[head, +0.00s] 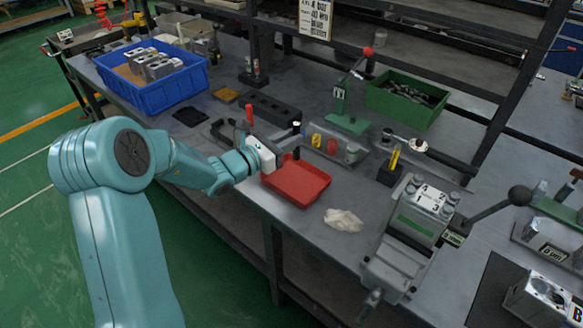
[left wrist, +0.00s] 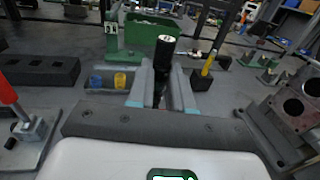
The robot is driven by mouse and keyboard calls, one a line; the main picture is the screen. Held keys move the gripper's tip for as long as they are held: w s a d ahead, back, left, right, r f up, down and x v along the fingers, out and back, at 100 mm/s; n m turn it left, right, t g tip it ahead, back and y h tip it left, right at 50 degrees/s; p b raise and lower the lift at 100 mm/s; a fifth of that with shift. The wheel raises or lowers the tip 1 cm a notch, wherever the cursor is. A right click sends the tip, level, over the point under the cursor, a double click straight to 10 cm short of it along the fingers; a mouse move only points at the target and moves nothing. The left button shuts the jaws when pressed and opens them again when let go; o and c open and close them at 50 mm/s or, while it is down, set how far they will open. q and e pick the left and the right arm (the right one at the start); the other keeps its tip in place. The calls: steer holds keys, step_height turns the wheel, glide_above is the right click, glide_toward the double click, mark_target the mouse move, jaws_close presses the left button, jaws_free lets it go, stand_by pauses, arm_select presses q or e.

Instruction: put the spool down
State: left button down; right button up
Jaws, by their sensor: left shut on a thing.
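My left gripper (head: 291,147) reaches in from the left over the workbench, above the back edge of a red tray (head: 300,184). It is shut on the spool (head: 297,128), a dark, slim cylinder with a pale metal end. In the left wrist view the spool (left wrist: 163,52) stands up between the two grey fingers (left wrist: 160,92), its bright end uppermost. Its lower end is hidden by the gripper. The red tray looks empty where it shows. The gap between spool and bench cannot be judged. My right gripper is not in view.
A grey holder (head: 330,150) with coloured rings stands just behind the tray. A black block with holes (head: 272,110), a green press (head: 347,115) and a green bin (head: 408,98) stand farther back. A white cloth (head: 343,220) and a valve fixture (head: 408,232) are to the right.

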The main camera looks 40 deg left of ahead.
mark_target(294, 152)
arm_select(q)
step_height(294, 152, down, 5)
steer(key=shift+s+r, duration=0.1)
step_height(294, 152, down, 4)
steer(key=shift+r, duration=0.1)
steer(key=shift+f, duration=0.2)
steer(key=shift+d, duration=0.1)
steer(key=c, duration=1.4)
jaws_free()
steer(key=shift+f+b, duration=0.15)
steer(key=shift+b, duration=0.2)
steer(key=shift+c, duration=0.2)
steer(key=o, duration=0.4)
